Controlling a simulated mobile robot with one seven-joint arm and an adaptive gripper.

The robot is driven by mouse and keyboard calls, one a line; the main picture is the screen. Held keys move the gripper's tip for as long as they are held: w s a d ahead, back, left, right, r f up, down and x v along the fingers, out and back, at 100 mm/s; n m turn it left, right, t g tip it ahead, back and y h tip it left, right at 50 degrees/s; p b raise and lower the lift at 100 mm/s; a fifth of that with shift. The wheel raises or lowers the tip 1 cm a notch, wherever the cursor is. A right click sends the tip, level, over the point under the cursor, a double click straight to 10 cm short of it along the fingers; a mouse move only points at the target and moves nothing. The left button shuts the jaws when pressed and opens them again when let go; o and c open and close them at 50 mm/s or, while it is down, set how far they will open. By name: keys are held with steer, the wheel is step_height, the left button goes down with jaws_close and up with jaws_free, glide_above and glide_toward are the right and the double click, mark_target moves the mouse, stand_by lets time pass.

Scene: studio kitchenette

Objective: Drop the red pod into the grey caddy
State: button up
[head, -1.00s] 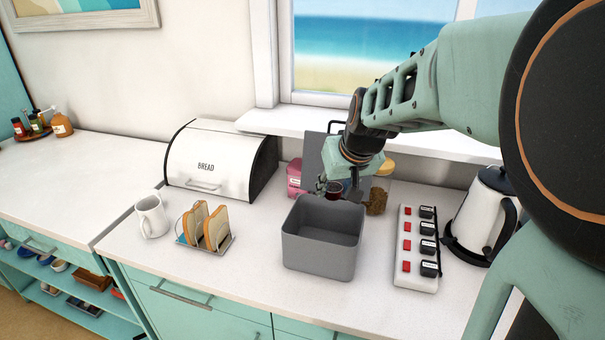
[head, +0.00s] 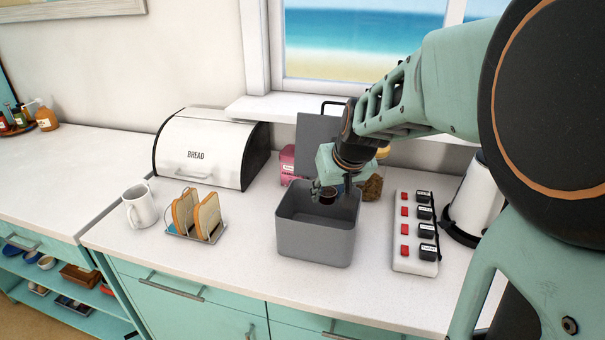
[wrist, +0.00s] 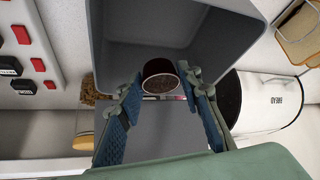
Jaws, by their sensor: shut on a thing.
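The grey caddy (head: 315,240) stands open-topped on the counter, its grey lid upright behind it. My gripper (head: 328,194) is over the back part of the caddy's opening. It is shut on the red pod (wrist: 160,68), which looks dark red with a brown top in the wrist view. The pod also shows in the head view (head: 328,193), at about the height of the caddy's rim. In the wrist view the caddy (wrist: 220,75) spreads beyond the pod, and my gripper (wrist: 160,85) has a blue-padded finger on each side of it. I cannot tell the pod's exact height above the caddy floor.
A power strip (head: 405,253) with red switches lies right of the caddy, with a white kettle (head: 472,205) beyond. A toast rack (head: 197,232), a white mug (head: 139,206) and a bread bin (head: 205,150) stand to the left. Jars stand behind the caddy.

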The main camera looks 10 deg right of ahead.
steer(key=o, duration=0.9)
steer(key=shift+c, duration=0.2)
step_height(320, 180, up, 10)
